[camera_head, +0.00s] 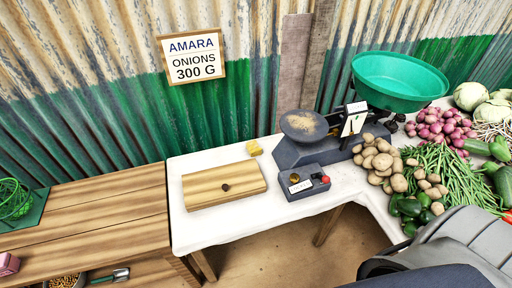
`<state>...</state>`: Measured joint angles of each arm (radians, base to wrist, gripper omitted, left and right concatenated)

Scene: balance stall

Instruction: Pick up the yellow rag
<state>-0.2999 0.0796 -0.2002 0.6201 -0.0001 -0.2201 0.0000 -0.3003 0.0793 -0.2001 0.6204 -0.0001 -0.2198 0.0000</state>
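A small yellow rag (254,148) lies on the white-covered table (215,230) near its back edge. It sits behind the right end of a wooden box or board (223,186) and left of the scale, apart from both as far as I can tell. Nothing covers it. Neither of my grippers shows in this view; only grey parts of my own body appear at the bottom right.
A balance scale (335,150) with a green pan (396,80) stands right of the rag. A small dark box (303,185) with a red button sits in front. Potatoes (377,157), beans and onions crowd the right. Bare cloth lies at the front left.

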